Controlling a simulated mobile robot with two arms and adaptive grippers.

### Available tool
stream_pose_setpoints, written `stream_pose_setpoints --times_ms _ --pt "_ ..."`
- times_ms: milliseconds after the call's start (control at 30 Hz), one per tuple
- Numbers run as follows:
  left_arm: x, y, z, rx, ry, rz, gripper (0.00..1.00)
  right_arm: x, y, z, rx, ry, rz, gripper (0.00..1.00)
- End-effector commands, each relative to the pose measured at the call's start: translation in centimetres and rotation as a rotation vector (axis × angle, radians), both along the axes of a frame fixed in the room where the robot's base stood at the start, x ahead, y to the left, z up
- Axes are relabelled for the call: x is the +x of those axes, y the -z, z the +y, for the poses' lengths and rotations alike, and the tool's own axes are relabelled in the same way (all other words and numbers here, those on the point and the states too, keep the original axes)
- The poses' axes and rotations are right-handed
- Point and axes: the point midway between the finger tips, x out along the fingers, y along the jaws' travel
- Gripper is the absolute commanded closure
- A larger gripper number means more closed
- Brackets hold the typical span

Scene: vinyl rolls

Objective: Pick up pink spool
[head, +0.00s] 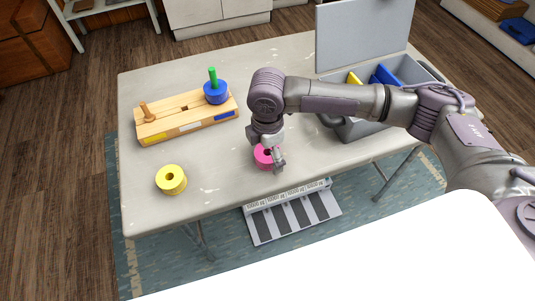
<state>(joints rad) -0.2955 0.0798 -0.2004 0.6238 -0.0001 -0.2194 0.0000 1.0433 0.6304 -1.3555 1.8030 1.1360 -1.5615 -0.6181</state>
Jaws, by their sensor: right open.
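The pink spool (263,161) stands on the table near its front edge, right of centre. My right gripper (275,154) points down at the spool with its fingers open. One finger shows at the spool's right side and covers part of it. The other finger is hard to make out, so I cannot tell whether the fingers touch the spool. My left gripper is not in view.
A yellow spool (171,181) stands at the table's front left. An open grey box (357,128) sits at the right. The front middle of the table (220,170) is clear.

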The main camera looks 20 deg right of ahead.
Motion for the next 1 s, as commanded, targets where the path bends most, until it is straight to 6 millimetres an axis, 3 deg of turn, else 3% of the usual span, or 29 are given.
stream_pose_setpoints --times_ms 100,467,767,1000 --pt "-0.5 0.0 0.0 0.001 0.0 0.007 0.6 0.0 0.0 0.0 0.0 -0.001 0.0 0.05" --pt "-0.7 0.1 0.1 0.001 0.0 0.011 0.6 0.0 0.0 0.0 0.0 -0.001 0.001 0.65" --pt "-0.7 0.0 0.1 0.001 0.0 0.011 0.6 0.0 -0.3 0.0 0.0 -0.001 0.0 0.66" --pt "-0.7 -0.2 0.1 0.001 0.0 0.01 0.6 0.1 -2.6 0.0 0.0 -0.001 -0.002 0.66"
